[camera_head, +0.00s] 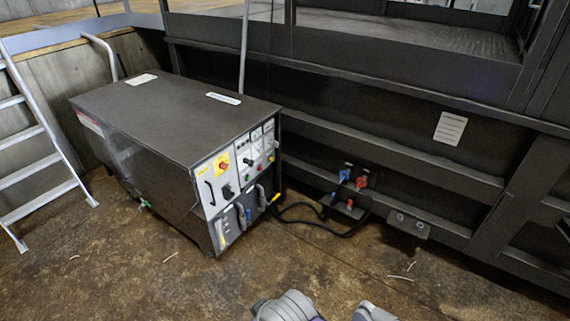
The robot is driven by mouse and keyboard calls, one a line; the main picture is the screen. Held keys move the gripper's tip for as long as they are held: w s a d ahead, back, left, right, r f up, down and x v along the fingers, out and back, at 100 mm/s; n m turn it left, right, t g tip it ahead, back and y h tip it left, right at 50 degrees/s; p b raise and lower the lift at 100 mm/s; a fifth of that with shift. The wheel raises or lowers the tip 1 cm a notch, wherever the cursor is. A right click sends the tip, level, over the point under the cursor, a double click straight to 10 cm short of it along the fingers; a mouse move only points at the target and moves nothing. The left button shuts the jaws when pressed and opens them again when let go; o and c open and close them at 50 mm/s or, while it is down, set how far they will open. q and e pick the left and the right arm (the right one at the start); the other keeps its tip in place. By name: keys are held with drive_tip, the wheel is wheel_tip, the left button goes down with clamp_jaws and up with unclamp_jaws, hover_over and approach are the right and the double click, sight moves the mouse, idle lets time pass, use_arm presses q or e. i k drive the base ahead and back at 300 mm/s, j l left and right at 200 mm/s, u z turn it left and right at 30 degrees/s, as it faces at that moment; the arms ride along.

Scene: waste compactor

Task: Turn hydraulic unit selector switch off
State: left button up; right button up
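The hydraulic unit (175,115) is a dark box-shaped cabinet on the floor left of centre, its control panel (236,180) facing front right. The panel carries a red knob on a yellow plate (223,166), a dark rotary knob (227,191) below it, and a black switch on a white plate (248,161). Small coloured buttons sit to the right. I cannot tell which knob is the selector switch or its setting. Neither gripper shows clearly. Only grey rounded parts of mine show at the bottom edge, well apart from the panel.
A metal ladder (40,160) stands at the left. Black hoses (310,222) run from the unit to blue and red couplings (352,180) on the dark compactor frame (400,130). The brown floor (200,285) before the panel is mostly clear, with small scraps.

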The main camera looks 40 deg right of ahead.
sight(251, 163)
drive_tip(key=z, duration=1.2)
drive_tip(key=i+l+z, duration=0.3)
drive_tip(key=i, duration=0.5)
drive_tip(key=i+z, duration=0.3)
drive_tip(key=i, duration=0.55)
